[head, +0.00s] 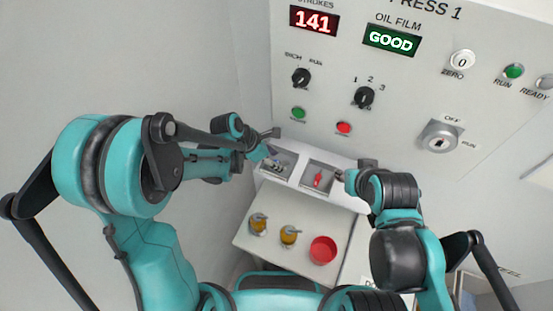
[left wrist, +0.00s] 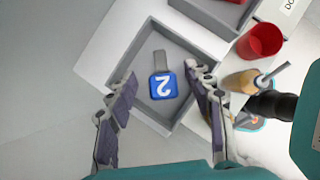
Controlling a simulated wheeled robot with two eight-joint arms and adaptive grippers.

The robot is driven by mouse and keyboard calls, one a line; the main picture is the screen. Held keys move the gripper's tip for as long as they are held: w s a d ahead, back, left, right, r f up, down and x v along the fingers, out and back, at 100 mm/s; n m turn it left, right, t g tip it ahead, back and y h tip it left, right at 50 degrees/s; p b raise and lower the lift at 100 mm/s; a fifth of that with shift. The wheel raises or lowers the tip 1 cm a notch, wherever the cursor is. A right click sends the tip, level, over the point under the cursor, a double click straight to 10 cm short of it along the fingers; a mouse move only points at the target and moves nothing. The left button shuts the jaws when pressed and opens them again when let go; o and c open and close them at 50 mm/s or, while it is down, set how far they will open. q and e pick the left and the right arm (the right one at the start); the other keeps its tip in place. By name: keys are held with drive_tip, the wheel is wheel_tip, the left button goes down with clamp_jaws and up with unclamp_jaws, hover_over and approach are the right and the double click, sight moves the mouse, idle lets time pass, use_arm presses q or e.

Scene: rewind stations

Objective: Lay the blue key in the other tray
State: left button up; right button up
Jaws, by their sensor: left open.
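The blue key (left wrist: 163,86) lies in the left tray (left wrist: 137,57), with its square blue head marked 2 and its grey shaft towards the top of the left wrist view. My left gripper (left wrist: 160,74) is open above this tray, one finger on each side of the key, not visibly touching it. In the head view my left gripper (head: 271,148) partly covers the left tray. The other tray (head: 333,169), just right of it, holds a red key (head: 318,179). My right gripper (head: 341,174) is by that tray's right edge; its fingers are too small to read.
Behind the trays stands the press panel (head: 400,90) with knobs, buttons and a key switch (head: 438,142).

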use_arm(q)
drive_tip(key=p+v, duration=0.2)
drive_tip(key=v, duration=0.9)
drive_tip(key=s+a+r+m+t+y, duration=0.5)
drive_tip(key=s+a+m, duration=0.6)
drive_tip(key=m, duration=1.1)
drive_tip(key=shift+s+a+r+m+y, duration=0.2)
drive_tip(key=shift+a+r+m+y, duration=0.15)
drive_tip(key=shift+r, duration=0.25)
